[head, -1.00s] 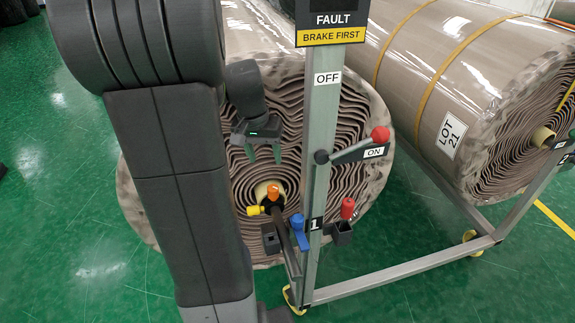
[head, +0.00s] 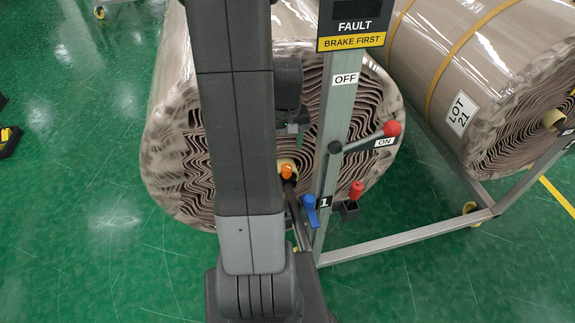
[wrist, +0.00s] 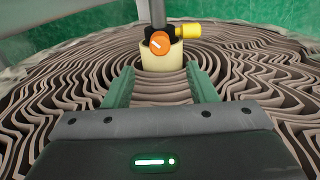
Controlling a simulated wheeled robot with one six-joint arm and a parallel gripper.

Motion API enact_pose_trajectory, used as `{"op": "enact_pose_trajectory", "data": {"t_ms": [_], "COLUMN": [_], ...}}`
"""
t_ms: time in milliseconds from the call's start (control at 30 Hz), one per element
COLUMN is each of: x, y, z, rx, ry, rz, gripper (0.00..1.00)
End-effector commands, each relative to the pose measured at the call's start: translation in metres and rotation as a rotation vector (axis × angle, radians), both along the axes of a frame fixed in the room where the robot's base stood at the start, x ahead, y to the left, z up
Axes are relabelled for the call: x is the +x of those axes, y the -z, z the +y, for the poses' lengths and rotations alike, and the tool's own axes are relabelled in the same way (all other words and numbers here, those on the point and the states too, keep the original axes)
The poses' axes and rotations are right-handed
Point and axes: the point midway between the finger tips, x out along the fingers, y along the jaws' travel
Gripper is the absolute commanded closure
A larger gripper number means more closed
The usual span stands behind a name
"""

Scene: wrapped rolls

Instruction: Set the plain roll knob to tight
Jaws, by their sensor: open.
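The plain roll (head: 175,165), without straps, lies on its side with its layered end facing me. An orange knob (head: 286,171) is at its core; in the wrist view the orange knob (wrist: 160,43) carries a short slanting white mark. A yellow knob (wrist: 187,31) sticks out beside it above the cream core (wrist: 162,59); my arm hides the yellow one in the head view. My gripper (wrist: 163,85) is open and empty, its green fingers apart from the knobs and facing the roll's end. No tight marking is readable.
A grey post carries a FAULT, BRAKE FIRST sign (head: 352,42) and a red-ended lever (head: 391,129) at ON. A blue handle (head: 310,208) and a red knob (head: 357,190) sit lower. A strapped LOT 21 roll (head: 425,70) is at right.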

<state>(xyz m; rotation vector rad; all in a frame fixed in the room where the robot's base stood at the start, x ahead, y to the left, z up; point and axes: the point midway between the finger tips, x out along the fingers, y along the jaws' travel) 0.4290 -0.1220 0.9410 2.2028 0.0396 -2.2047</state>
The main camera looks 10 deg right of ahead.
Motion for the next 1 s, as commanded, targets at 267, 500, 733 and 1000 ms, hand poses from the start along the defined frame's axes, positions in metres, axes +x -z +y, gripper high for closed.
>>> {"op": "enact_pose_trajectory", "data": {"t_ms": [267,500,733,1000], "x": [-0.001,0.0,0.0,0.0], "y": [0.05,0.083,0.1,0.103], "z": [0.0,0.0,0.0,0.0], "rx": [0.001,0.0,0.0,-0.001], "ry": [0.001,0.001,0.002,0.002], "rz": [0.005,0.002,0.001,-0.001], "gripper": [0.48,0.48,0.48,0.48]}}
